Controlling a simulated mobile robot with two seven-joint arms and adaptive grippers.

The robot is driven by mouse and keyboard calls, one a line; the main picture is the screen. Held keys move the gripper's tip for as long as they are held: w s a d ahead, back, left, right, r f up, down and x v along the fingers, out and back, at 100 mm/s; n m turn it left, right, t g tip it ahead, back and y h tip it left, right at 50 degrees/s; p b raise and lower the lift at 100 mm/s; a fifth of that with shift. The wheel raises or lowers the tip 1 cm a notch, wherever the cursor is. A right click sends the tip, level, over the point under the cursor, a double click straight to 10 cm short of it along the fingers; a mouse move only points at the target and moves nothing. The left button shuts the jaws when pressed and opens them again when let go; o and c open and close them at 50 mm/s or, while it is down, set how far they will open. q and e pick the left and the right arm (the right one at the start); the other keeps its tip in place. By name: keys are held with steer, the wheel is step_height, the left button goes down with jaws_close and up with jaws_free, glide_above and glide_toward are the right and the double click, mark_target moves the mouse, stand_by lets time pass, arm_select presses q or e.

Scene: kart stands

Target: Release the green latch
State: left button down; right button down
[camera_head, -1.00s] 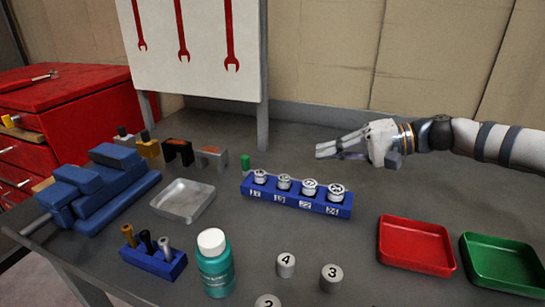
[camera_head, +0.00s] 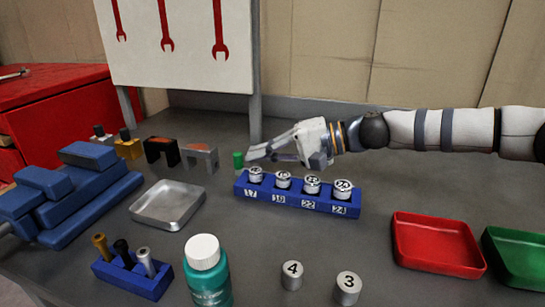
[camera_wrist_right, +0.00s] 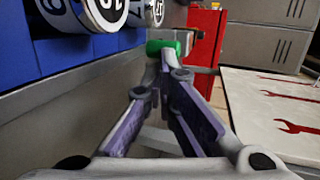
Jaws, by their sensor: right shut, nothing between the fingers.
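In the right wrist view the green latch (camera_wrist_right: 170,46) lies straight beyond the fingertips of the right gripper (camera_wrist_right: 167,72). The fingers are closed together with nothing between them. I cannot tell whether they touch the latch. My left gripper is not in view.
Several numbered sockets (camera_head: 312,186) stand in the rack, close to my right fingers. Black and grey blocks (camera_head: 200,157) and a metal tray (camera_head: 168,204) lie left of the latch. A tool board (camera_head: 185,45) stands behind. Red (camera_head: 437,268) and green trays are at right.

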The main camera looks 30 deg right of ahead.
steer(key=x, duration=0.1)
steer(key=b+x, duration=0.1)
steer(key=shift+w+a+r, duration=0.1)
steer(key=shift+w+a, duration=0.05)
steer(key=shift+w, duration=0.25)
steer(key=shift+w+a, duration=0.2)
steer(key=shift+w, duration=0.05)
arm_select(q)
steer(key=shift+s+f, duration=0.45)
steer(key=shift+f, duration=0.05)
arm_select(e)
steer(key=shift+r, duration=0.25)
